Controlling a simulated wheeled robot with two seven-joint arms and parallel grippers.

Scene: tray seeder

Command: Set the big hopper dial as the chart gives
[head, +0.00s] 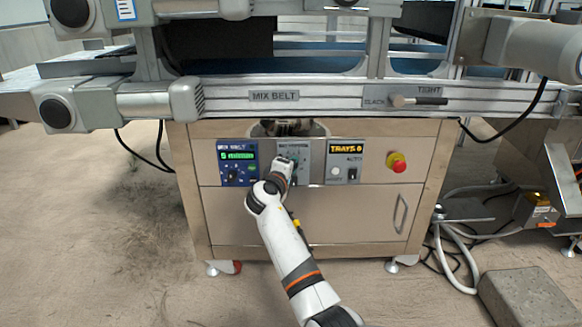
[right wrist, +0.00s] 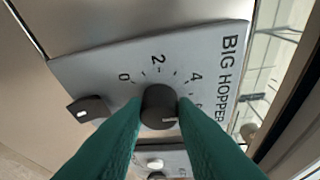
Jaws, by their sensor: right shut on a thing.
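The big hopper panel (head: 305,150) is a grey plate on the cabinet front, partly covered by my right arm in the head view. In the right wrist view the plate (right wrist: 100,66) reads BIG HOPPER and has a scale with 0, 2, 4 and a partly hidden 6. The black dial (right wrist: 158,103) is between the fingers of my right gripper (right wrist: 160,112), which is shut on it. A white mark on the dial points to the lower right, past the visible numbers; its exact reading is unclear. My left gripper is out of view.
A black switch knob (right wrist: 88,110) sits left of the dial. A blue control panel (head: 238,162), a TRAYS 0 panel (head: 343,162) and a red stop button (head: 397,162) flank the hopper panel. A white-and-blue label (head: 125,9) hangs upper left, unreadable. A SLACK-TIGHT lever (head: 420,101) sits above.

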